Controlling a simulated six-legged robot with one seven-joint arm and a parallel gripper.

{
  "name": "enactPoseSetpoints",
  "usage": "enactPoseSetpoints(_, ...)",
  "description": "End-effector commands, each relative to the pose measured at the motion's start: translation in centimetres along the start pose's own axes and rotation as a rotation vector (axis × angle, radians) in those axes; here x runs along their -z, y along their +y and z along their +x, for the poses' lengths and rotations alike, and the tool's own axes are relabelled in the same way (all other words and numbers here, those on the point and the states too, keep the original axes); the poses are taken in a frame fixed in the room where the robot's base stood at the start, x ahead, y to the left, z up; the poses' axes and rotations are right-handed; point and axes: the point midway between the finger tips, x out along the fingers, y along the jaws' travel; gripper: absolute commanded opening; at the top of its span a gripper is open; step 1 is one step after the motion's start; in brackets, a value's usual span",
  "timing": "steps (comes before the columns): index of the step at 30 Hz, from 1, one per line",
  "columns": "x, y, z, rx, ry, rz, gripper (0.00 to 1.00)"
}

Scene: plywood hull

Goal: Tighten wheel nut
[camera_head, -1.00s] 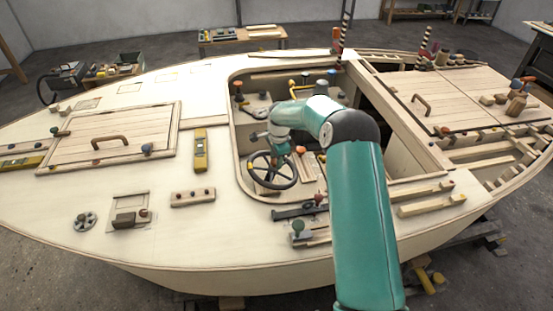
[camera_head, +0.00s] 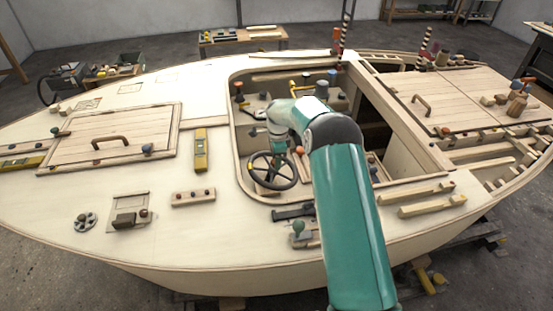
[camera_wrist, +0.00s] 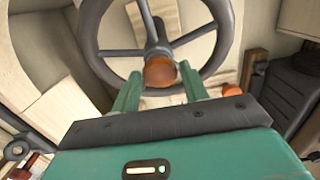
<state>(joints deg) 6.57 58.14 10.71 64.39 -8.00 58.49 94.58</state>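The dark steering wheel (camera_head: 294,170) stands at the cockpit's near left edge in the head view. In the wrist view its rim (camera_wrist: 90,35) fills the upper middle, with spokes meeting at the hub. A rounded orange-brown wheel nut (camera_wrist: 160,71) sits at the hub. My gripper (camera_wrist: 159,74) is open, its two green fingers on the left and right of the nut. A gap shows on each side, so I see no grip on it. In the head view my gripper (camera_head: 277,143) is just above the wheel, and the nut cannot be made out there.
An orange knob (camera_wrist: 231,90) lies just right of my fingers in the wrist view. A yellow level (camera_head: 201,150) and a knobbed wooden block (camera_head: 193,197) lie on the deck to the left. The cockpit opening (camera_head: 238,130) has raised edges and several fittings inside.

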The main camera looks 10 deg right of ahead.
Motion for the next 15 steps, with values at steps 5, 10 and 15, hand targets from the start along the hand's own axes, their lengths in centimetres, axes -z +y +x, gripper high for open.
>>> enactPoseSetpoints(5, 0.0, 0.0, 0.0, 0.000, 0.000, 0.000, 0.59)
enactPoseSetpoints(10, 0.0, 0.0, 0.0, 0.000, 0.001, 0.000, 0.59)
enactPoseSetpoints(15, 0.1, -0.1, -1.3, 0.002, 0.002, -0.001, 0.59)
